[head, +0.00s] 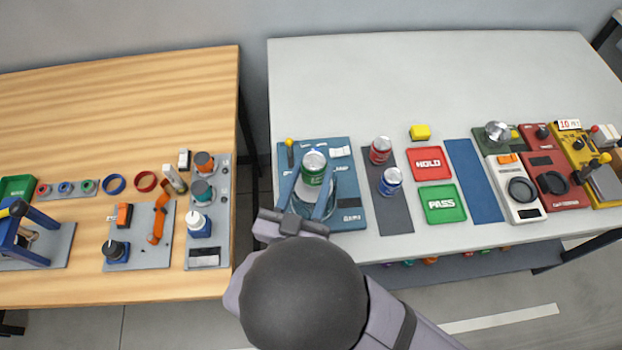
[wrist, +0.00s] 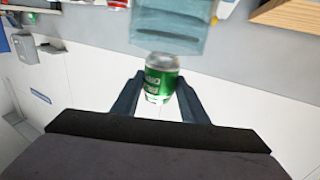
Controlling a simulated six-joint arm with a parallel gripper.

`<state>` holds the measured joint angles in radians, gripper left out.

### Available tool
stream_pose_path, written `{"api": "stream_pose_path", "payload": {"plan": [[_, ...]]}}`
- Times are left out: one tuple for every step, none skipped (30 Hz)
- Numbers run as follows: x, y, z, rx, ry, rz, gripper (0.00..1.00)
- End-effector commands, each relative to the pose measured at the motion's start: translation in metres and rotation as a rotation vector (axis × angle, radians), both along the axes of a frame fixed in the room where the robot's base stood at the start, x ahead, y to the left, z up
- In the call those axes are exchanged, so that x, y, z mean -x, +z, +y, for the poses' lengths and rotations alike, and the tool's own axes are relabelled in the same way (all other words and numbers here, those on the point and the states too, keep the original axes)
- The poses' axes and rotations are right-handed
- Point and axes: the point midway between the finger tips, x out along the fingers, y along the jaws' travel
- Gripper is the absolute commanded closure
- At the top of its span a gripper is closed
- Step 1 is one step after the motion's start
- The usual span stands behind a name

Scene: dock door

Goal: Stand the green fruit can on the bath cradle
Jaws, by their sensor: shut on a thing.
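The green fruit can (head: 314,167) has a silver lid and white lettering. My gripper (head: 312,181) is shut on it, with one blue-grey finger on each side. In the wrist view the can (wrist: 161,78) sits between the two fingertips (wrist: 160,88). In the head view the can overlaps a blue station board (head: 350,212) at the left of the grey table; the board also shows in the wrist view (wrist: 172,22), beyond the can. A pale rounded part on the board, perhaps the bath, is largely hidden by the can and fingers. I cannot make out the cradle.
The blue board carries a yellow-knobbed lever (head: 290,150). Right of it, a red can (head: 380,150) and a blue can (head: 390,181) stand on a dark mat. Beyond are a red HOLD tray (head: 431,163) and green PASS tray (head: 442,203). The table's back is clear.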

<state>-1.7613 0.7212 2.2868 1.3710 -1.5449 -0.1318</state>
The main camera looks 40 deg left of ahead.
Motion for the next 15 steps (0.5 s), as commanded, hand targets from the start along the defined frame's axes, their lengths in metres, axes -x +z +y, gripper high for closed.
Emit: {"api": "stream_pose_path", "payload": {"plan": [[0.000,-0.005,0.000,0.002,0.000,-0.002,0.87],[0.000,-0.009,0.000,0.003,0.000,-0.001,0.87],[0.000,-0.012,0.000,0.001,0.000,-0.002,0.87],[0.000,-0.015,0.000,0.001,0.000,0.000,0.87],[0.000,-0.017,0.000,0.001,0.000,0.000,0.87],[0.000,-0.019,0.000,0.000,0.000,-0.001,0.87],[0.000,-0.020,0.000,0.000,0.000,-0.001,0.87],[0.000,-0.021,0.000,0.000,0.000,-0.001,0.87],[0.000,-0.022,0.000,0.000,0.000,-0.001,0.87],[0.000,-0.022,0.000,-0.001,0.000,-0.001,0.87],[0.000,-0.022,0.000,-0.001,0.000,-0.001,0.87],[0.000,-0.022,0.000,-0.001,0.000,-0.001,0.87],[0.000,-0.022,0.000,-0.001,0.000,-0.001,0.87],[0.000,-0.022,0.000,-0.002,0.000,0.000,0.87],[0.000,-0.022,0.000,-0.002,0.000,0.000,0.87]]}}
